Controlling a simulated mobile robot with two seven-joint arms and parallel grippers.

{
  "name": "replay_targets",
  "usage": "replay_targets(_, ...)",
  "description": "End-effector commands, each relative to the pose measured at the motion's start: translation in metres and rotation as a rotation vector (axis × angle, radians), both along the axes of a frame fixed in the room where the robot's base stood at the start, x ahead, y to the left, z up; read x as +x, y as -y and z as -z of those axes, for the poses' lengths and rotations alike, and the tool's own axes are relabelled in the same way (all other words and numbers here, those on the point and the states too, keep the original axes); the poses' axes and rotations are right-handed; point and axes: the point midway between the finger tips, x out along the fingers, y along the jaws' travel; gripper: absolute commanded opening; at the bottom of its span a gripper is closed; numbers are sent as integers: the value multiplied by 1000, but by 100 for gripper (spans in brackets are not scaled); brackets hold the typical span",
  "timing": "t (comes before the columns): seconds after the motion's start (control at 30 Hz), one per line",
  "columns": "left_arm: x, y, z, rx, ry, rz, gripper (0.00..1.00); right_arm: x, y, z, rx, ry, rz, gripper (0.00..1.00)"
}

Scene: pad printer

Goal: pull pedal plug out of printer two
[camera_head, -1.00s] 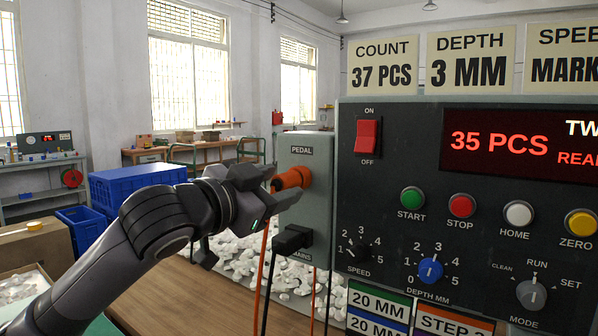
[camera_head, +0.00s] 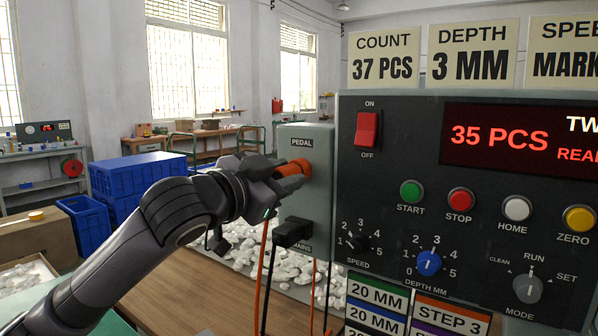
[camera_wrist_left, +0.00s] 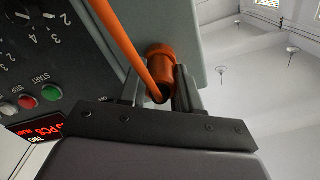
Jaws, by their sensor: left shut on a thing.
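The orange pedal plug (camera_head: 291,176) sits at the socket under the PEDAL label on the grey side box (camera_head: 314,145) of the printer. My left gripper (camera_head: 277,178) is shut on the plug from the left. In the left wrist view the plug (camera_wrist_left: 160,58) is between the two fingers (camera_wrist_left: 160,92), its front end against the grey box face. Its orange cable (camera_wrist_left: 124,42) runs across the fingers there and hangs down in the head view. Whether the plug is fully seated cannot be told. My right gripper is not in view.
The black mains plug (camera_head: 291,232) sits just below on the same box, its cable hanging near the orange one. The control panel (camera_head: 385,200) with switch, buttons and knobs is close on the right. White pieces (camera_head: 250,260) lie below. Blue crates (camera_head: 135,172) stand behind left.

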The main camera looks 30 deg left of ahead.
Motion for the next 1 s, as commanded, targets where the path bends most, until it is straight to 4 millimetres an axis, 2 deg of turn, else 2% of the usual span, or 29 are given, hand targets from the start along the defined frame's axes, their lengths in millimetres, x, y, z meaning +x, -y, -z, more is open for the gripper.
replay_targets(1.0,-14,-1,0,0,0,0,0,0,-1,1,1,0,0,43)
